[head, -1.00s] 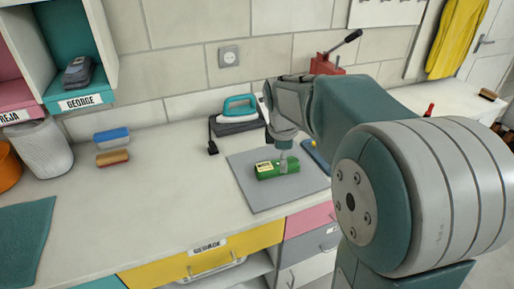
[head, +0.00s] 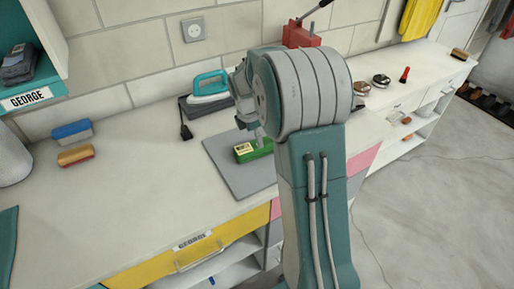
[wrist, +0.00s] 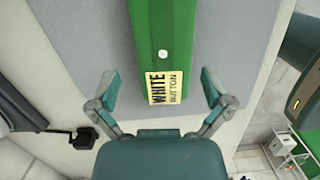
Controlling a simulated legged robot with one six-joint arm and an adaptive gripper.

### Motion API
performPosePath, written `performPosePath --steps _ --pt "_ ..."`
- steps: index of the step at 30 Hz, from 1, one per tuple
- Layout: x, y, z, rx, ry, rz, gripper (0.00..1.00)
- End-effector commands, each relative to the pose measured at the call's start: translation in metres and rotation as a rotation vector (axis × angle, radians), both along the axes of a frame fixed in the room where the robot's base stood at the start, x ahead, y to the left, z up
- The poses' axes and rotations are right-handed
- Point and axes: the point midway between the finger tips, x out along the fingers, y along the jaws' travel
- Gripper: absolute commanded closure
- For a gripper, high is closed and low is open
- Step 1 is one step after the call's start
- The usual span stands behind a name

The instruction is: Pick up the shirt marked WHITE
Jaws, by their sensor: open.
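A green folded shirt (head: 254,150) lies on a grey mat (head: 228,171) on the counter, with a pale label on it. In the wrist view the shirt (wrist: 178,30) shows a white button and a yellow label (wrist: 165,88) reading WHITE BUTTON. My gripper (wrist: 159,84) is open, with one finger on each side of the shirt's near end around the label. The fingers look apart from the cloth, but I cannot tell their height above the mat. In the head view my arm partly hides the gripper and the shirt's right side.
A teal iron (head: 208,88) on a dark base stands behind the mat. A blue brush (head: 72,131) and an orange brush (head: 76,155) lie to the left. A red press (head: 300,34) stands at the back.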

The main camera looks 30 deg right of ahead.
Motion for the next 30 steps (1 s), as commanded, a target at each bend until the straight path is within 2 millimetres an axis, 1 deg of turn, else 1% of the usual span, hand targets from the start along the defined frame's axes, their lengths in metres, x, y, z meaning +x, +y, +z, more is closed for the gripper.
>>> performPosePath --steps 1,6,10,16,17,18,20,21,30 --pt "-0.002 -0.002 -0.009 0.001 0.005 -0.001 0.00" --pt "-0.003 -0.006 -0.034 0.001 0.004 -0.001 0.00" --pt "-0.003 -0.007 -0.042 0.001 0.001 0.000 0.00" --pt "-0.003 -0.007 -0.043 0.001 0.001 0.000 0.00" --pt "-0.003 -0.007 -0.043 0.001 0.001 0.000 0.09" --pt "-0.003 -0.007 -0.043 0.001 0.001 0.000 0.27" --pt "-0.003 -0.007 -0.042 0.000 0.000 0.000 0.53" --pt "-0.003 -0.007 -0.043 0.000 0.001 0.000 0.69" --pt "-0.003 -0.007 -0.043 0.001 0.001 0.000 0.69"
